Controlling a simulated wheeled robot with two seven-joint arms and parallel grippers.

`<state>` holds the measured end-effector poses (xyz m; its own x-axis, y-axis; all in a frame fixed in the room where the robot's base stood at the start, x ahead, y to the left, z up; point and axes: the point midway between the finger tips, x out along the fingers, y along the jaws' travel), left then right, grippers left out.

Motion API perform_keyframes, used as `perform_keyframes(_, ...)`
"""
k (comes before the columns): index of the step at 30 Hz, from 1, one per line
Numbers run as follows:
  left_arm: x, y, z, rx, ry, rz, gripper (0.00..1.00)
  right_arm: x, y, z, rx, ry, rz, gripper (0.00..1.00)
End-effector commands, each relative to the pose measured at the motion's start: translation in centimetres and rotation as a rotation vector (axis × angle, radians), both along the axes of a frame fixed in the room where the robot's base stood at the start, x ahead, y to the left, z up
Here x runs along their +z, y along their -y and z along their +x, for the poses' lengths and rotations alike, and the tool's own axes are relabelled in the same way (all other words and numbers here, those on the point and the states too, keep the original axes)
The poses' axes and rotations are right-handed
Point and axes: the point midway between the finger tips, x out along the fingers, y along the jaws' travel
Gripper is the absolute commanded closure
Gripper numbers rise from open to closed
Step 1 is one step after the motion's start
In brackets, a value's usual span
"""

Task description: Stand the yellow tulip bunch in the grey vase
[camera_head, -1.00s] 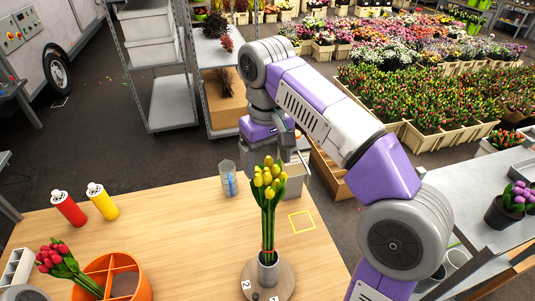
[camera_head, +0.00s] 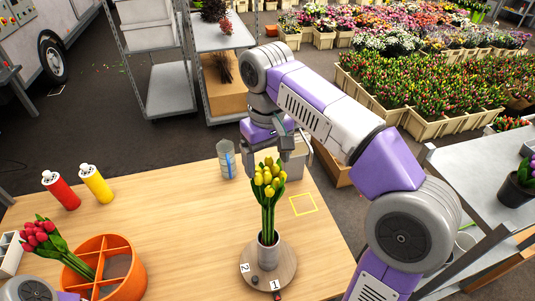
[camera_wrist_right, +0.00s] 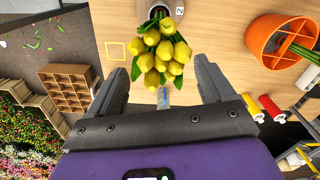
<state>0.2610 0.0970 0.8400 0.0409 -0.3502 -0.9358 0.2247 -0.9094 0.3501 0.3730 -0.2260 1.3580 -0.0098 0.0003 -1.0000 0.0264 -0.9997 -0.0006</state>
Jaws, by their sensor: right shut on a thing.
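The yellow tulip bunch (camera_head: 268,178) stands nearly upright with its stem ends inside the grey vase (camera_head: 268,252). The vase stands on a round wooden disc (camera_head: 287,268) near the table's front. My right gripper (camera_head: 286,147) is at the bunch from behind, shut on it; the blooms partly hide its fingers. In the right wrist view the yellow blooms (camera_wrist_right: 160,55) lie between the fingers, and the grip on the stems is hidden beneath them. My left gripper is out of view; only part of my left arm shows at the lower left.
An orange divided pot (camera_head: 132,270) with red tulips (camera_head: 40,236) stands at the left. A yellow square outline (camera_head: 303,204) marks bare table at the right.

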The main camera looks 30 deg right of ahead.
Motion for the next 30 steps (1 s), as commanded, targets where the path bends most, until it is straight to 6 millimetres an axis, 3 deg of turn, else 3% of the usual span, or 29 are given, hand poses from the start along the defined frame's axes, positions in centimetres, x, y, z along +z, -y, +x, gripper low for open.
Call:
perform_keyframes(15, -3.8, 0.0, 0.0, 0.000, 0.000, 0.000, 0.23, -5.1, 0.0, 0.0, -0.001, 0.002, 0.000, 0.60)
perform_keyframes(30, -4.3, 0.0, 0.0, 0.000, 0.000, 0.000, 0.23, -6.0, 0.0, 0.0, 0.000, 0.002, 0.000, 0.60)
